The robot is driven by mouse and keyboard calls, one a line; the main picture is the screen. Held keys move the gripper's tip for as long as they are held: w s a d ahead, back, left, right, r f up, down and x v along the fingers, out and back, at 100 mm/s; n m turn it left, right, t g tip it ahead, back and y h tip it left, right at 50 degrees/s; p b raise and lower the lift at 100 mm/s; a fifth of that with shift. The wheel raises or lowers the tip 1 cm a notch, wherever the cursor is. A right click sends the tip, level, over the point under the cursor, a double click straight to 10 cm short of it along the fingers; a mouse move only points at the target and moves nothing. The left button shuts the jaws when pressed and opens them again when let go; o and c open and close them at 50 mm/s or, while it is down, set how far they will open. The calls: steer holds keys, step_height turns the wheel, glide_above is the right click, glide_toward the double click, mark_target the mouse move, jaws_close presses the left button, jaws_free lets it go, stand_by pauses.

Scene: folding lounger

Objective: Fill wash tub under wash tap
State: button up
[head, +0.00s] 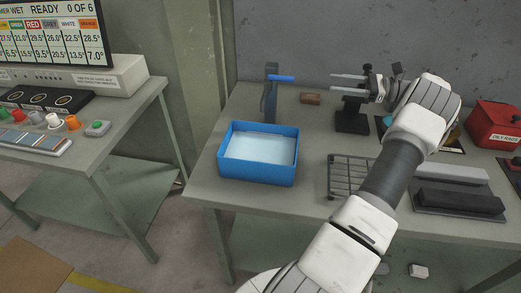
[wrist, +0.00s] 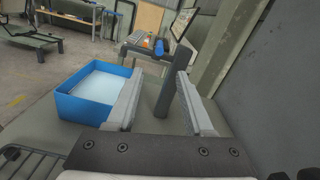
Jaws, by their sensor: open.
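The blue wash tub (head: 257,178) stands upright on the bench in front of the tap. A pale, light-blue surface fills its inside; I cannot tell whether it is water or the tub's floor. The grey wash tap (head: 269,103) rises behind the tub, with a blue lever (head: 282,78) pointing right. My gripper (head: 334,82) is open and empty, to the right of the lever and apart from it. In the wrist view, the tap post (wrist: 164,95) shows between my fingers, farther off; the tub (wrist: 68,108) is left. No stream is visible.
A wire rack (head: 350,178) lies right of the tub, under my arm. A small brown block (head: 310,98) lies behind. A red box (head: 494,125) and dark bar (head: 458,202) are at right. The wall is close behind the tap.

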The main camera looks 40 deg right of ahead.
mark_target(277, 79)
steer(key=shift+a+p, duration=0.15)
steer(key=shift+p, duration=0.9)
steer(key=shift+w+a+p, duration=0.15)
steer(key=shift+a+p, duration=0.05)
steer(key=shift+p, duration=0.25)
steer(key=x, duration=0.8)
steer(key=p+x, duration=0.1)
steer(key=x, duration=0.8)
steer(key=shift+w+a+f, duration=0.1)
steer(key=shift+w+f, duration=0.15)
steer(key=shift+w, duration=0.1)
jaws_close()
